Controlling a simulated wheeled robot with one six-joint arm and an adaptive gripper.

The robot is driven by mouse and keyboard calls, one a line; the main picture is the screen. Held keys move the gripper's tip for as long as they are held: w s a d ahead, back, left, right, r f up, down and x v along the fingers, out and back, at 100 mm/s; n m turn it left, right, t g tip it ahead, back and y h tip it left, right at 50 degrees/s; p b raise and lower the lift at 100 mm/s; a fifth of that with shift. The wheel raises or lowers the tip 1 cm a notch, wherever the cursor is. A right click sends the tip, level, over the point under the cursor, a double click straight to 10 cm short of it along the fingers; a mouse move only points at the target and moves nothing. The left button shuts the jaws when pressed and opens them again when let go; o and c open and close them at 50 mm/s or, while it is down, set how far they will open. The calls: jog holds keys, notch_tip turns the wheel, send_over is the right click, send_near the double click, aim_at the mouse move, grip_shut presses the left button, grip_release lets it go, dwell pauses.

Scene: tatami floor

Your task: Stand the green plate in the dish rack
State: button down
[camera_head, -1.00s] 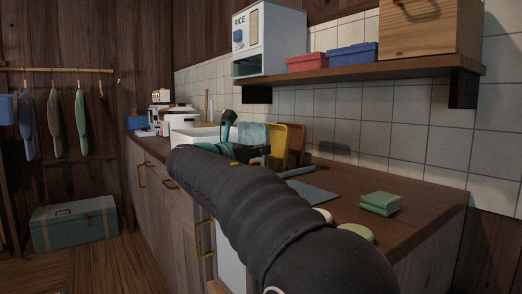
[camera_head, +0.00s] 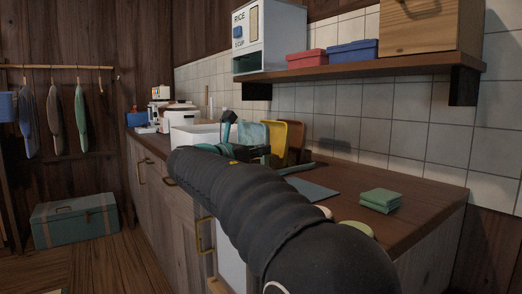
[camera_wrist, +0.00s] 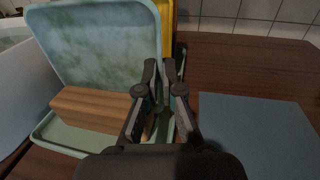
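The green plate (camera_wrist: 100,40), pale blue-green and marbled, stands on edge in the wrist view, leaning slightly. A wooden block (camera_wrist: 90,110) is in front of its lower part. Block and plate are over a pale green tray (camera_wrist: 55,133), which looks like the dish rack's base. The plate also shows in the head view (camera_head: 252,134). My gripper (camera_wrist: 165,72) is at the plate's right edge. Its fingers are apart, with a gap between them; I cannot tell whether they touch the plate. The plate's lower edge is hidden.
A yellow plate (camera_head: 286,138) stands right behind the green one. A grey-blue mat (camera_wrist: 255,125) lies on the counter to the right. Folded green cloths (camera_head: 381,200) lie nearer the counter's end. A white basin (camera_head: 195,135) is on the left. A shelf (camera_head: 360,68) hangs above.

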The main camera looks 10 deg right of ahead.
jog(key=c, duration=1.2)
grip_release()
jog(key=shift+c, duration=0.2)
jog(key=shift+f, duration=0.1)
jog(key=v, duration=1.2)
jog(key=shift+a, duration=0.1)
